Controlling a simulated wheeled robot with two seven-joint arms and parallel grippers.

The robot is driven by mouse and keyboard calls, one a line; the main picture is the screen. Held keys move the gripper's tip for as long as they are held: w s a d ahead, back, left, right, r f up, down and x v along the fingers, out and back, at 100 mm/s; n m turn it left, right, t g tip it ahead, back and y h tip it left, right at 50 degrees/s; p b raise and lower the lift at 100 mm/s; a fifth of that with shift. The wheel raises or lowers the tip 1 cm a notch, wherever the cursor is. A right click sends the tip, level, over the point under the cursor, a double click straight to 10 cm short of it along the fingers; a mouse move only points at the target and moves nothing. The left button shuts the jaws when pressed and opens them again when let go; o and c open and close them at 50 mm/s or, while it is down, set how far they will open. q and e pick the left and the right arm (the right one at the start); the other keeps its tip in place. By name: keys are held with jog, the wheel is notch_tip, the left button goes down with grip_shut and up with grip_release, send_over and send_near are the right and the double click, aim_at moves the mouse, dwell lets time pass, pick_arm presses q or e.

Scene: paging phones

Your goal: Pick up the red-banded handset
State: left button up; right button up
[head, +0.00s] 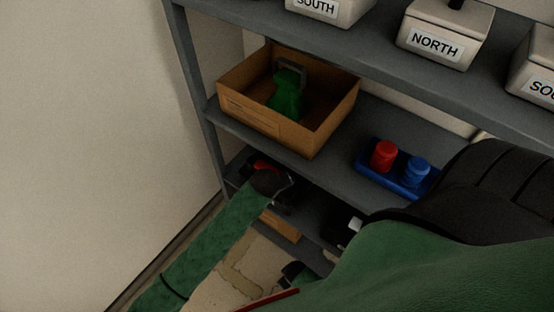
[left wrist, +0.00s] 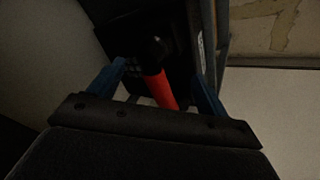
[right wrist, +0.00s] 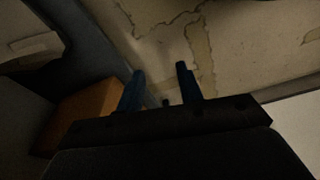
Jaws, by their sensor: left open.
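The red-banded handset shows in the left wrist view as a red band (left wrist: 160,88) with a black end, against a dark phone body (left wrist: 138,40) with keys. In the head view a bit of red (head: 262,166) shows on a low shelf at the left, mostly hidden by my left arm. My left gripper (left wrist: 159,72) is open, with the handset between its two blue fingers; I cannot tell if either touches it. My right gripper (right wrist: 159,76) has its fingers apart with nothing between them, over the stained floor.
Above my left gripper, a shelf holds a cardboard box (head: 240,113) with a green object (head: 287,97), and a blue tray (head: 365,161) with red (head: 384,155) and blue (head: 416,171) knobs. Labelled boxes (head: 437,42) stand on the top shelf. A wall (head: 85,130) bounds the left.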

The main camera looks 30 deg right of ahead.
pick_arm(q)
jog(key=p+x, duration=0.1)
jog(key=x, duration=0.1)
jog(key=p+x, duration=0.1)
jog(key=x, duration=0.1)
jog(key=shift+w+d+r, duration=0.2)
jog(key=shift+d, duration=0.1)
jog(key=p+x, duration=0.1)
jog(key=x, duration=0.1)
jog(key=shift+w+d+f, duration=0.1)
jog(key=shift+d+f, duration=0.05)
jog(key=shift+f, duration=0.65)
pick_arm(e)
jog(key=s+d+f, duration=0.1)
jog(key=s+f, duration=0.2)
jog(key=f, duration=0.3)
jog(key=shift+s+f, duration=0.2)
jog(key=shift+s, duration=0.2)
pick_arm(q)
jog(key=shift+d, duration=0.15)
jog(key=c, duration=1.2)
pick_arm(e)
jog(key=shift+d, duration=0.15)
